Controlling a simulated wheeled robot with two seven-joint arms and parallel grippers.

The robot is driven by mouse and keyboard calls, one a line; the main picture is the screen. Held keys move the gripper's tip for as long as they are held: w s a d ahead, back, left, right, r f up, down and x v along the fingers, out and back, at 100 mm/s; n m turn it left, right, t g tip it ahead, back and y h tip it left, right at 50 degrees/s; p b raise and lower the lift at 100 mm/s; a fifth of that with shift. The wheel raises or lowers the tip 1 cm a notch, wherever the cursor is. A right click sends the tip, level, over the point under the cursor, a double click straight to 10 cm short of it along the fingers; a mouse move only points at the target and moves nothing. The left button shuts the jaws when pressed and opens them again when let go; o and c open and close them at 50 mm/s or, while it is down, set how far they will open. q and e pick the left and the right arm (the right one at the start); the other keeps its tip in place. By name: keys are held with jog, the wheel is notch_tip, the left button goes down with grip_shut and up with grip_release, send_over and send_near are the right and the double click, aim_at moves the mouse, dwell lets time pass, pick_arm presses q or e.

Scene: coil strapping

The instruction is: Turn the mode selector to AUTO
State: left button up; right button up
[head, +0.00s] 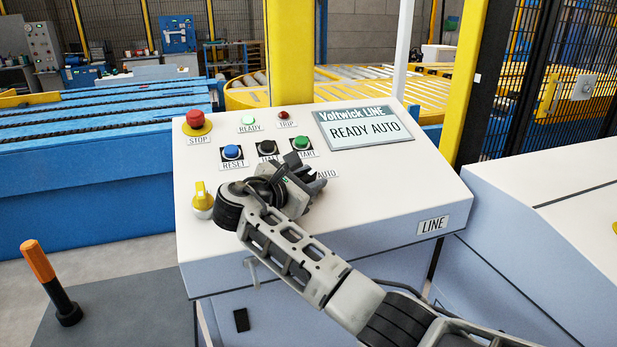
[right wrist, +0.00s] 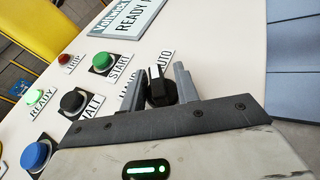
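The mode selector, a black round knob with a raised handle, shows in the right wrist view (right wrist: 159,88); my gripper hides it in the head view. The AUTO label (right wrist: 166,62) lies just beyond it to the right, and another label is partly covered on the left. My right gripper (head: 308,171) is over the panel below the START button. In the right wrist view its two fingers (right wrist: 159,88) stand apart, one on each side of the knob, with a gap at the left finger; contact at the right finger is unclear. My left gripper is out of view.
The sloped white panel (head: 420,185) carries a red STOP button (head: 195,119), blue RESET (head: 232,152), green START (head: 301,143) and a yellow switch (head: 202,196). The display (head: 363,128) reads READY AUTO. A yellow post (head: 290,50) stands behind.

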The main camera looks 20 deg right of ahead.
jog(key=shift+w+a, duration=0.1)
dwell(0.3)
jog(key=shift+a, duration=0.2)
jog(key=b+v, duration=0.2)
jog(key=v, duration=1.3)
jog(key=shift+s+a+r, duration=0.1)
jog(key=shift+s+r, duration=0.05)
jog(key=shift+s, duration=0.2)
